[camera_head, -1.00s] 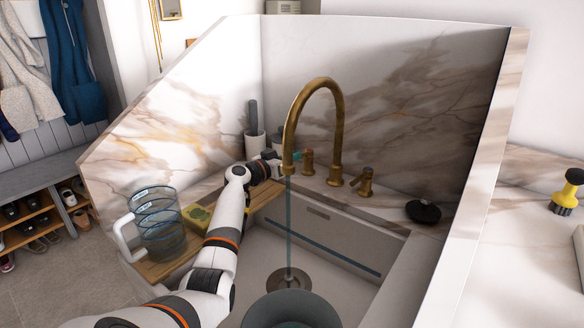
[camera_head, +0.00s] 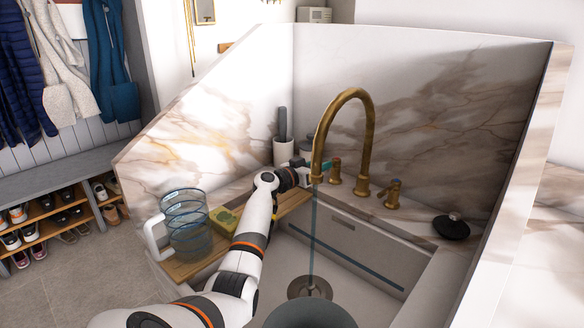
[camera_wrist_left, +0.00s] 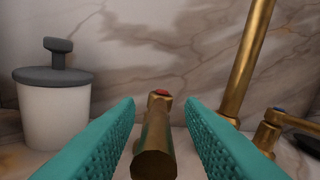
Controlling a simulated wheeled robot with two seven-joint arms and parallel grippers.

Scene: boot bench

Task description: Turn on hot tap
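The brass hot tap (camera_head: 335,172) with a red mark on top stands left of the brass spout (camera_head: 368,120). In the left wrist view the hot tap's handle (camera_wrist_left: 155,140) points toward the camera, between the teal fingers. My left gripper (camera_head: 318,166) is open, with one finger on each side of the handle and a visible gap to it. A thin bluish stream (camera_head: 312,235) runs from the spout to the drain. My right gripper is out of view.
A glass jug (camera_head: 187,235) and a yellow-green sponge (camera_head: 226,220) are on the wooden board left of my arm. A white pump dispenser (camera_wrist_left: 55,115) stands left of the hot tap. A black stopper (camera_head: 451,228) lies on the right ledge.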

